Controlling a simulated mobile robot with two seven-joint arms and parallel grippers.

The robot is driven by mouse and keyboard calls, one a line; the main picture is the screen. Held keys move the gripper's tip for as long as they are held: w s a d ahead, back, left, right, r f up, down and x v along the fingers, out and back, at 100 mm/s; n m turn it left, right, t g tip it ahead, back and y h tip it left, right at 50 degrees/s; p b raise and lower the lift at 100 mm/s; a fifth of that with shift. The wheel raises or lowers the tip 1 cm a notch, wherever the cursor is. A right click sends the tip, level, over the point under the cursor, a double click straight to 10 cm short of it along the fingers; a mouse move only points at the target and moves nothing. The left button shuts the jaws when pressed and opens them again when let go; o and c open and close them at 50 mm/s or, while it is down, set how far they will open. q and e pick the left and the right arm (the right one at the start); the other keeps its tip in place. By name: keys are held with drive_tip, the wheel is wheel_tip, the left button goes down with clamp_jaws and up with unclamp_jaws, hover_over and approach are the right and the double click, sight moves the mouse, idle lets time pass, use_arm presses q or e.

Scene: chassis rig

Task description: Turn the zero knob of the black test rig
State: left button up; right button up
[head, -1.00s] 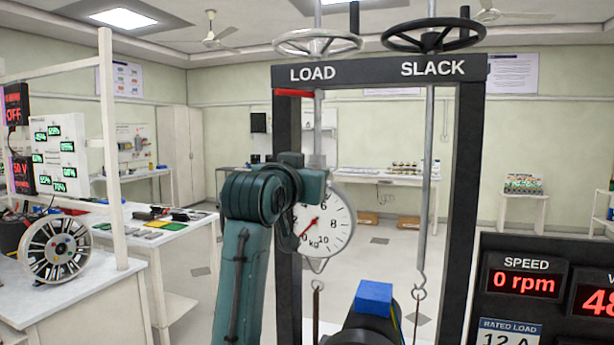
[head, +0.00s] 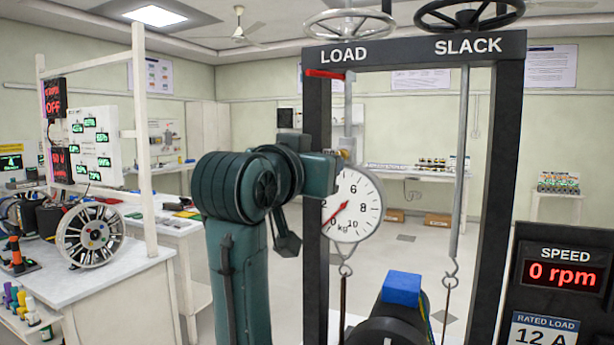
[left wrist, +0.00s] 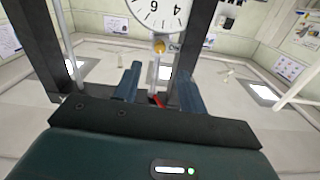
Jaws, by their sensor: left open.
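The black test rig's frame (head: 513,160) stands upright, with LOAD and SLACK on its top beam. A round white dial gauge (head: 354,205) hangs inside it near the left post, its red needle pointing lower left. In the left wrist view the dial (left wrist: 158,8) appears upside down at the top. A small yellow-orange knob (left wrist: 159,46), apparently the zero knob, sits at its edge. My left gripper (left wrist: 160,85) is open, with the knob ahead between its fingers and apart from them. My right gripper is not in view.
A red bar (head: 325,73) sticks out below the LOAD label. Handwheels top the frame, including a black one (head: 468,14). A black drum with a blue block (head: 402,289) is below the dial. A SPEED panel (head: 562,275) stands right. A white bench (head: 100,275) is at left.

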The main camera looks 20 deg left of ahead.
use_arm(q)
drive_tip(key=s, duration=0.3)
drive_tip(key=shift+s, duration=0.3)
wheel_tip(320, 180, down, 33)
drive_tip(key=s+a+g, duration=0.1)
drive_tip(key=s+g, duration=0.1)
drive_tip(key=g, duration=0.5)
drive_tip(key=s+f+g, duration=0.8)
drive_tip(key=s+f, duration=1.3)
drive_tip(key=s, duration=0.3)
drive_tip(key=w+d+f+m+t+h, duration=0.1)
drive_tip(key=w+d+f+t+h, duration=0.1)
drive_tip(key=w+d+f+t, duration=0.3)
drive_tip(key=shift+w+d+f+m+t+h, duration=0.15)
drive_tip(key=shift+w+f+m+t+h, duration=0.15)
drive_tip(key=shift+w+f+t, duration=1.05)
